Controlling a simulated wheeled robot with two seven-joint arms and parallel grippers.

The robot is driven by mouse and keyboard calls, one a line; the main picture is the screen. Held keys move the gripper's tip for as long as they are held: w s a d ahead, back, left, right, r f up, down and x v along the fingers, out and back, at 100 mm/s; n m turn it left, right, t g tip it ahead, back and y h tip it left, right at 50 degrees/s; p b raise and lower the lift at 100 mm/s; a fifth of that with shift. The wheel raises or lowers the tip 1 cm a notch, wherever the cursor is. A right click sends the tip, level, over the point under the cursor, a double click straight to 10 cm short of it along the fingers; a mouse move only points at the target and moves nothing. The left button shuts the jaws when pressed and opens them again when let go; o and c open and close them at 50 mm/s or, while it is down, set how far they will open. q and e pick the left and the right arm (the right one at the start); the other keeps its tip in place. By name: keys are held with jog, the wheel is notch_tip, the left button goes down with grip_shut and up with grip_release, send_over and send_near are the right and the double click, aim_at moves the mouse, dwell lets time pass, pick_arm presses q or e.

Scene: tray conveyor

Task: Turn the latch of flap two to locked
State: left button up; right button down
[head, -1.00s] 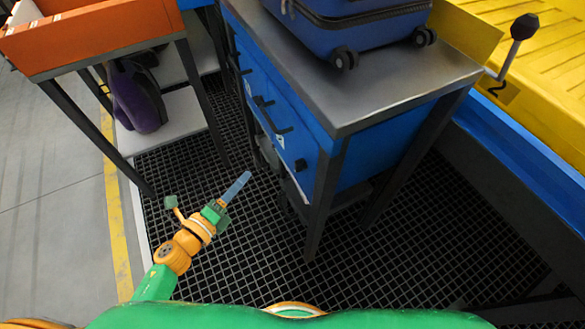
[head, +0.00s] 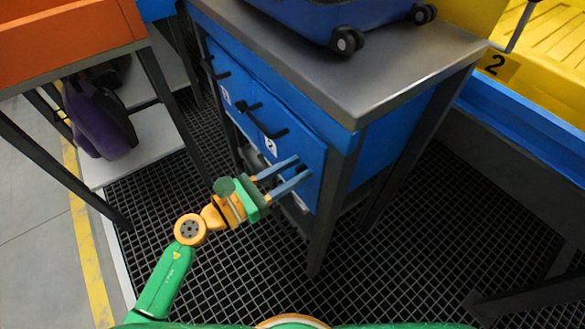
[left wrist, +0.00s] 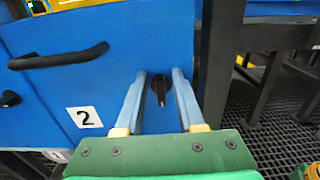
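Flap two (head: 301,143) is a blue panel on the front of the metal-topped stand, marked with a white "2" label (left wrist: 84,117) and a black bar handle (left wrist: 58,57). Its latch (left wrist: 159,88) is a small black knob on the blue face, with its pointed end hanging roughly downward. My left gripper (head: 301,167) is at the right part of flap two. In the left wrist view its two fingers (left wrist: 160,74) are apart, one on each side of the latch, with gaps showing. In the head view the latch cannot be made out. My right gripper is not in view.
A blue suitcase (head: 330,22) stands on the metal top (head: 375,82). Dark table legs (head: 329,210) stand close right of flap two. An orange bin (head: 60,40) is at the upper left, and a yellow tray (head: 560,60) is at the right. Grated floor is clear below.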

pick_arm(q)
grip_shut()
jog(key=shift+s, duration=0.1)
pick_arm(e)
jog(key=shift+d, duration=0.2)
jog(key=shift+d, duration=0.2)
